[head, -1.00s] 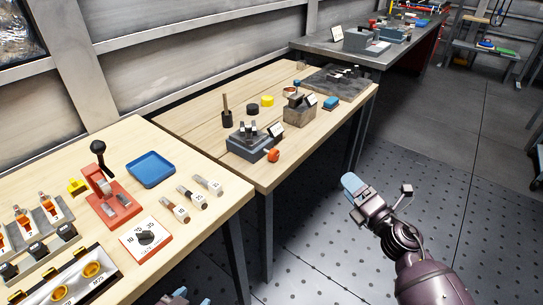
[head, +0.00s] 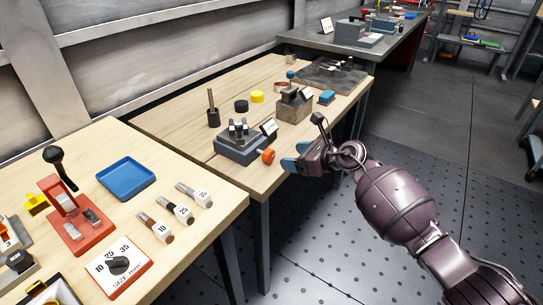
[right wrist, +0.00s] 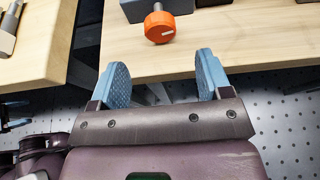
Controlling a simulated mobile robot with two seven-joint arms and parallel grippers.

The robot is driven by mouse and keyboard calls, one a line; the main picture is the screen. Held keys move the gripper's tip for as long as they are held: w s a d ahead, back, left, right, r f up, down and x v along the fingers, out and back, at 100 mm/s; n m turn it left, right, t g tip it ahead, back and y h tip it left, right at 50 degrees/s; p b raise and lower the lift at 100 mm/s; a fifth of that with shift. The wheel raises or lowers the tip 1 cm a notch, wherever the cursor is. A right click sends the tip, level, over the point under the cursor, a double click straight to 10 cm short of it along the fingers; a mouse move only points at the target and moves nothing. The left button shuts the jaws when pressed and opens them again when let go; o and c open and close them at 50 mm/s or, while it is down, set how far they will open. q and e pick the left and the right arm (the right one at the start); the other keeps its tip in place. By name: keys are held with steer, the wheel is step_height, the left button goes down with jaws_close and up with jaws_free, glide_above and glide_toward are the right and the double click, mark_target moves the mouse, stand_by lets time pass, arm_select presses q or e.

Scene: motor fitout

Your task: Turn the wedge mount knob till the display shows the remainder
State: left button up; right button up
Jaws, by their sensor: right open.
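The orange knob (head: 267,155) sticks out from the front of the dark grey wedge mount (head: 240,146) near the table's front edge. In the right wrist view the knob (right wrist: 159,27) shows a pale mark on its face and sits beyond the fingertips, between them. A small display (head: 269,128) stands beside the mount; its reading is too small to make out. My right gripper (head: 291,160) is open and empty just off the front edge, close to the knob but apart from it. Its blue fingers (right wrist: 163,78) also show in the right wrist view. My left gripper is not in view.
A stone-like block with a second display (head: 294,105), a blue block (head: 327,97) and yellow (head: 257,97) and black pucks share the table. The nearer table holds a blue tray (head: 126,178), a red press, sized tools and a dial card (head: 118,266). A gap separates the tables.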

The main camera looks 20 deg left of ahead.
mark_target(272, 156)
steer(key=x, duration=0.2)
steer(key=b+x, duration=0.1)
steer(key=x, duration=0.2)
steer(key=b+x, duration=0.1)
steer(key=x, duration=0.1)
steer(key=shift+f, duration=0.35)
steer(key=shift+w+a+b, duration=0.25)
steer(key=shift+a+b, duration=0.05)
steer(key=shift+a, duration=0.35)
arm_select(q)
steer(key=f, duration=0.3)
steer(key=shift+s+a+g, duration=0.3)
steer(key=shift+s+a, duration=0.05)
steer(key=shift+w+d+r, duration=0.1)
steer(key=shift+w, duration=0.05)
arm_select(e)
steer(key=shift+c, duration=0.9)
steer(key=c, duration=0.7)
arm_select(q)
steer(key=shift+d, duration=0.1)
arm_select(e)
steer(key=shift+c, duration=0.2)
